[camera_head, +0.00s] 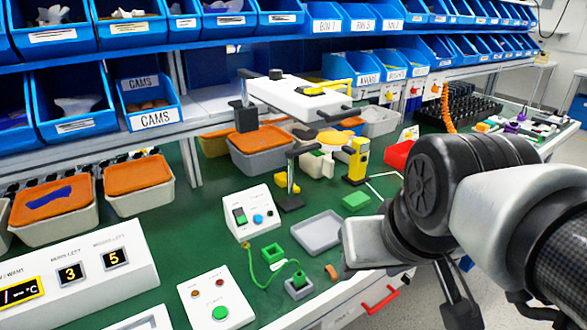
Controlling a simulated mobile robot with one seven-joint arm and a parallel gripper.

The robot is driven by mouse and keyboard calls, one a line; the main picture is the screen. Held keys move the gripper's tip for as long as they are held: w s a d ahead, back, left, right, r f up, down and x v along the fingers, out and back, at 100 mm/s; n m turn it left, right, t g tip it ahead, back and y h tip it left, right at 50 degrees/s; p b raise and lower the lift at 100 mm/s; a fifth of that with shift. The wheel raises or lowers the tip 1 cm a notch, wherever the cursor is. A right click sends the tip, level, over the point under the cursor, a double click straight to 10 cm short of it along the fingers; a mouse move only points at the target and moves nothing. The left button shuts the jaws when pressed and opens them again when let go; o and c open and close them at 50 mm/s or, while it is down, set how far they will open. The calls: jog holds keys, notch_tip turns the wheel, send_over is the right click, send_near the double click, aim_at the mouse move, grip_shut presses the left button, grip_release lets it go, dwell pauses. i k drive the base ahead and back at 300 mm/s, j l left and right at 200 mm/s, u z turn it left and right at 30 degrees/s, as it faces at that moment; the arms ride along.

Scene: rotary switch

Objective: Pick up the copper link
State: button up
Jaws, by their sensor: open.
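The copper link (332,271) is a small orange-brown piece lying on the green bench top near its front edge. It is just in front of the grey tray (316,232) and right of a small green-topped block. My gripper (372,260) is at the end of the arm, right of the link and apart from it in the picture. Its pale hand body shows, but its fingertips are largely hidden. It is open, and nothing shows in it. How high it is above the bench is hard to tell.
A green socket block (299,284) with a green cable stands left of the link. Two white control boxes (249,212) (216,297) are farther left. A green block (356,201) and a yellow tester (357,161) stand behind. A red drawer handle (380,300) is below the edge.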

aim_at(333, 273)
jog(key=k+z, duration=0.25)
jog(key=k, duration=0.3)
jog(key=k+j+z, duration=0.25)
jog(key=z, duration=0.25)
